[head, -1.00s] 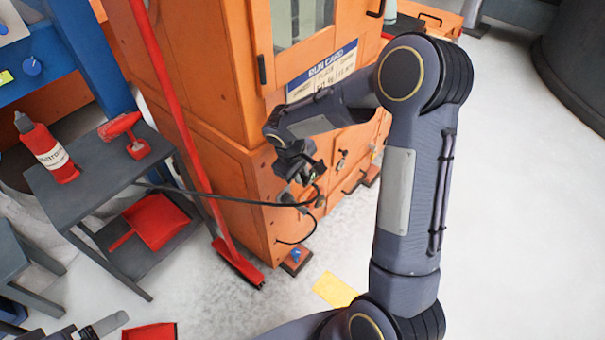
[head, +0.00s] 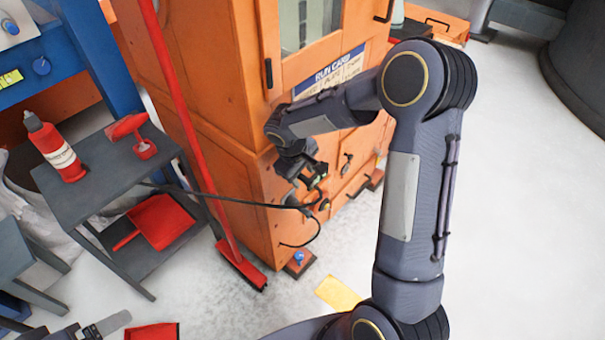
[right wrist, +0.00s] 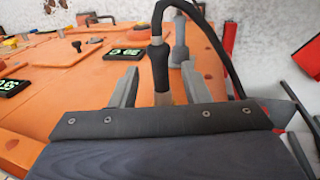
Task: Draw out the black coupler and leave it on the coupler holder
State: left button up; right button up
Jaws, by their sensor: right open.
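The black coupler (right wrist: 160,66) stands between the two fingers of my right gripper (right wrist: 160,86) in the right wrist view, with a black hose looping up from it. The fingers are apart, with gaps on both sides of the coupler. In the head view my right gripper (head: 318,178) is at the lower front of the orange cabinet, and the coupler is too small to make out clearly. A grey upright fitting (right wrist: 180,42) stands just right of the coupler; I cannot tell whether it belongs to the coupler holder.
The orange cabinet (head: 205,150) fills the middle. A red broom (head: 180,105) leans by its left corner. A dark side table (head: 90,175) holds a red bottle (head: 58,150). Black hose (head: 235,203) hangs near the gripper. Floor at right is clear.

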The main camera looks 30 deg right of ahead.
jog(key=p+v, duration=0.1)
jog(key=v, duration=0.6)
dwell(0.3)
